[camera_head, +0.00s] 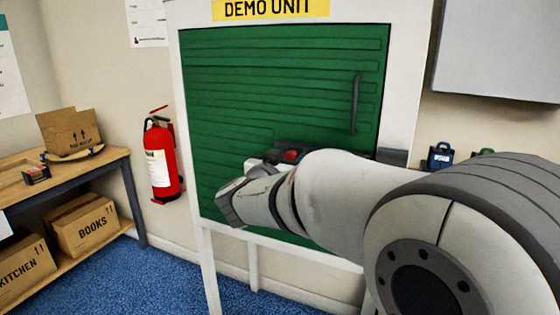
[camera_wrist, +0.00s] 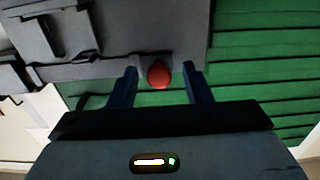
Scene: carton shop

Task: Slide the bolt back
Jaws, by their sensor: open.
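The bolt's red knob (camera_wrist: 159,74) shows between my gripper's fingers in the wrist view. It also shows in the head view (camera_head: 291,155), just above my arm. The dark grey bolt housing (camera_wrist: 150,30) lies around and beyond the knob, on the green slatted door (camera_head: 280,90). My gripper (camera_wrist: 160,86) is open, with one finger on each side of the knob. I cannot tell whether either finger touches it. In the head view my arm hides the fingers and most of the bolt.
The door has a dark vertical handle (camera_head: 355,105) and sits in a white frame (camera_head: 408,80). A red fire extinguisher (camera_head: 161,160) hangs at the left. A wooden bench (camera_head: 100,165) with cartons stands further left. Padlock-like items (camera_head: 440,156) are right of the frame.

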